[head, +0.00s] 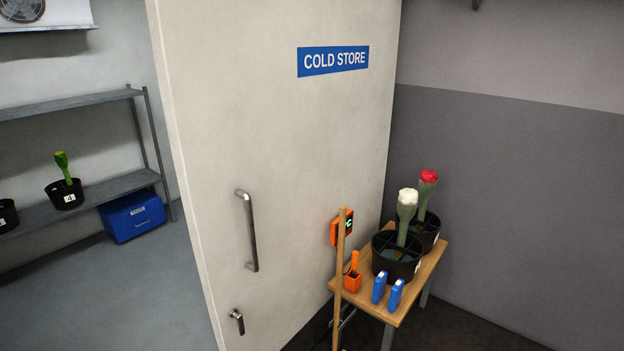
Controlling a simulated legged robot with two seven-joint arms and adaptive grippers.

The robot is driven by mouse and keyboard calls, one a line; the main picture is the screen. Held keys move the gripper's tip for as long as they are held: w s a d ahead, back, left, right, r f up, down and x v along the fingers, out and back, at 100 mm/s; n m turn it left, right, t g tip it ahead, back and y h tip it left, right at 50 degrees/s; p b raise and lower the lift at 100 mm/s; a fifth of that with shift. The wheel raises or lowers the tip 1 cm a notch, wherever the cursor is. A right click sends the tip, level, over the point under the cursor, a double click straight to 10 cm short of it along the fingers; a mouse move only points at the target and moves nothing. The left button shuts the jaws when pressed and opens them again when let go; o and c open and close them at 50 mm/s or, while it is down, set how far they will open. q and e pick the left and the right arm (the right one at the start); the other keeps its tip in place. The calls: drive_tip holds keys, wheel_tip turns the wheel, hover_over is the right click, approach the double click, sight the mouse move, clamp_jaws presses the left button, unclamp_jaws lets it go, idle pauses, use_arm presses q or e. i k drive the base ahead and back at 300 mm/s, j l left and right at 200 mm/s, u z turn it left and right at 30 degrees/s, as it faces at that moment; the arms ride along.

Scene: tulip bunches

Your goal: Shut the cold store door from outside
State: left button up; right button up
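The white cold store door (290,140) stands open in the head view, with a blue "COLD STORE" sign (333,60) near its top. A long vertical grey bar handle (251,232) is on its face, left of the middle. A smaller dark lever (237,321) sits below it. To the left of the door's edge the inside of the store shows. Neither of my grippers is in view. The door's lower edge is partly cut off by the frame.
A wooden table (413,299) at the door's right carries black buckets (390,266) with tulip bunches, blue items and an orange holder (352,281). A wooden pole (339,290) stands before it. Inside the store are grey shelves (93,195) and a blue box (132,215).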

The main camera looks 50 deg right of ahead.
sight(278, 114)
drive_tip(key=k+j, duration=0.1)
drive_tip(key=k, duration=0.3)
drive_tip(key=z, duration=0.4)
drive_tip(key=i+z, duration=0.1)
drive_tip(key=z, duration=0.65)
drive_tip(key=i+j+z, duration=0.1)
drive_tip(key=z, duration=0.3)
drive_tip(key=i+j+z, duration=0.45)
drive_tip(key=j, duration=0.2)
drive_tip(key=i+j+z, duration=0.1)
drive_tip(key=j+z, duration=0.15)
drive_tip(key=i+j+z, duration=0.2)
drive_tip(key=j, duration=0.3)
drive_tip(key=j+z, duration=0.25)
drive_tip(key=j, duration=0.2)
drive_tip(key=i+j+z, duration=0.1)
drive_tip(key=j+z, duration=0.15)
drive_tip(key=j, duration=0.2)
